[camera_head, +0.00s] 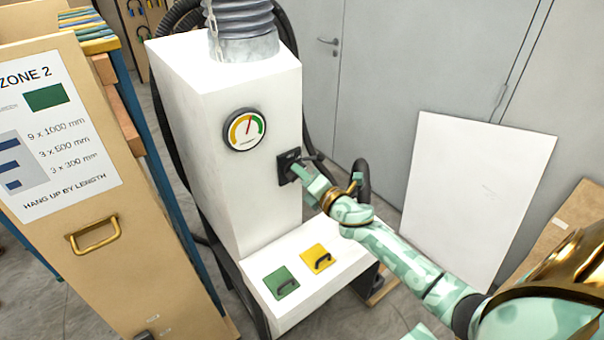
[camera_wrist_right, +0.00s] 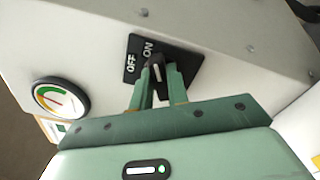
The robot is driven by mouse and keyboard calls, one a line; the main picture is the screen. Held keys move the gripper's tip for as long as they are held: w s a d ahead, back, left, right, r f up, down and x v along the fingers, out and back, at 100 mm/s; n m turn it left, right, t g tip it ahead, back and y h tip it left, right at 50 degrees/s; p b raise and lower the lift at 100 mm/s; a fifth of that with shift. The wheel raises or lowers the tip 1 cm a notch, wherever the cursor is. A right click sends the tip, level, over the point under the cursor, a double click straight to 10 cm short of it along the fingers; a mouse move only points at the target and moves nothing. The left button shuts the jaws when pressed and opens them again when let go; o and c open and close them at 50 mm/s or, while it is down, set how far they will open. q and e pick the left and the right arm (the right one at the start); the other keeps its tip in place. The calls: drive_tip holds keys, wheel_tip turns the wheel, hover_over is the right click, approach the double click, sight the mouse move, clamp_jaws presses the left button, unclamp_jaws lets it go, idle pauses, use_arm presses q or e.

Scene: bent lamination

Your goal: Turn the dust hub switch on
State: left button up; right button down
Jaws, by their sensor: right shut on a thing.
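The dust hub (camera_head: 228,150) is a white box with a grey hose on top. Its switch (camera_head: 287,167) is a black plate on the right part of the front face. In the wrist view the switch plate (camera_wrist_right: 133,76) reads OFF and ON, with a black knob (camera_wrist_right: 157,72) bearing a white mark. The mark points roughly toward the ON lettering. My right gripper (camera_head: 299,172) is at the switch, its fingers (camera_wrist_right: 159,80) on both sides of the knob, shut on it. The fingers partly hide the knob. My left gripper is not in view.
A round gauge (camera_head: 245,130) sits left of the switch, its needle pointing upward. Below is a ledge with a green pad (camera_head: 281,283) and a yellow pad (camera_head: 318,258). A wooden Zone 2 rack (camera_head: 110,200) stands at left. A white panel (camera_head: 478,195) leans at right.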

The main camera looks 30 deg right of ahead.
idle(0.3)
drive_tip(key=c, duration=1.4)
unclamp_jaws()
drive_tip(key=shift+o, duration=0.2)
drive_tip(key=shift+s, duration=0.1)
drive_tip(key=s+d+b, duration=0.1)
drive_tip(key=s, duration=1.5)
drive_tip(key=shift+d+b, duration=0.2)
drive_tip(key=shift+b, duration=0.2)
